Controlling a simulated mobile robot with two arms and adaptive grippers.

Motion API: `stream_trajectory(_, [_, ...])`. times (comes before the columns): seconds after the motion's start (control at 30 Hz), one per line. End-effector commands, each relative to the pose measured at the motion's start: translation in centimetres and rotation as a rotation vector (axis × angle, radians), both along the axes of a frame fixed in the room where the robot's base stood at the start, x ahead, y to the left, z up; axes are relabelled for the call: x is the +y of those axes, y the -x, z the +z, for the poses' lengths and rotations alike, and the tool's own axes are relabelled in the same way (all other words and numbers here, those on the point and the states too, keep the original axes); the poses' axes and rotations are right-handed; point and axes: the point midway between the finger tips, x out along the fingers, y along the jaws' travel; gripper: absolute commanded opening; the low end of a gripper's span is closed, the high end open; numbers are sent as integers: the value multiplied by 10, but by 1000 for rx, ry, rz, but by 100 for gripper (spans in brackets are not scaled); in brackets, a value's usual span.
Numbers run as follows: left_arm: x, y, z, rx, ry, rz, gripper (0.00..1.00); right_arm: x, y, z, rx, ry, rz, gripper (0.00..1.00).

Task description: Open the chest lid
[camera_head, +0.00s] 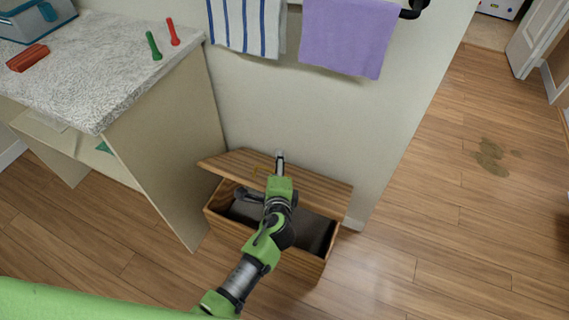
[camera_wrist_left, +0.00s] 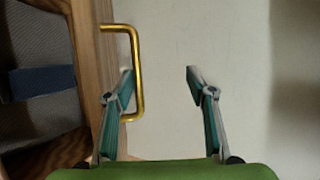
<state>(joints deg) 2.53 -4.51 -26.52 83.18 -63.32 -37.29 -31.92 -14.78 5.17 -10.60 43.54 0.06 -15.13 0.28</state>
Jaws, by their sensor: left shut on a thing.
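The wooden chest (camera_head: 308,264) stands on the floor against the wall. Its lid (camera_head: 318,188) is raised along the wall side, and the dark inside shows in front of it. The brass handle (camera_head: 257,169) is on the lid; it shows large in the left wrist view (camera_wrist_left: 139,75). My left gripper (camera_head: 280,160) is at the lid, its arm crossing over the chest opening and hiding part of it. My right gripper is not in view.
A speckled counter (camera_head: 90,80) stands close to the chest's left, holding green and red items. A striped towel (camera_head: 245,25) and a purple towel (camera_head: 348,35) hang above the chest. The wood floor right of it is open, with a brown stain (camera_head: 490,155).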

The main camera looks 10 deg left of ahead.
Motion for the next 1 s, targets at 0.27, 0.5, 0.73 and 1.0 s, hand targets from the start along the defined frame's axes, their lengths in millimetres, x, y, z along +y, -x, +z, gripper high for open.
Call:
stream_trajectory(0.27, [-17, -2, 37, -53, 14, -26, 32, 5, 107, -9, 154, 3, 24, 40])
stream_trajectory(0.5, [-20, 8, 48, -51, 15, -24, 25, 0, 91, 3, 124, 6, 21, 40])
stream_trajectory(0.73, [-18, 20, 54, -43, 10, -17, 25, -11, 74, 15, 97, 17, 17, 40])
stream_trajectory(1.0, [-21, 33, 66, -39, 10, -16, 25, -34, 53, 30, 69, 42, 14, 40])
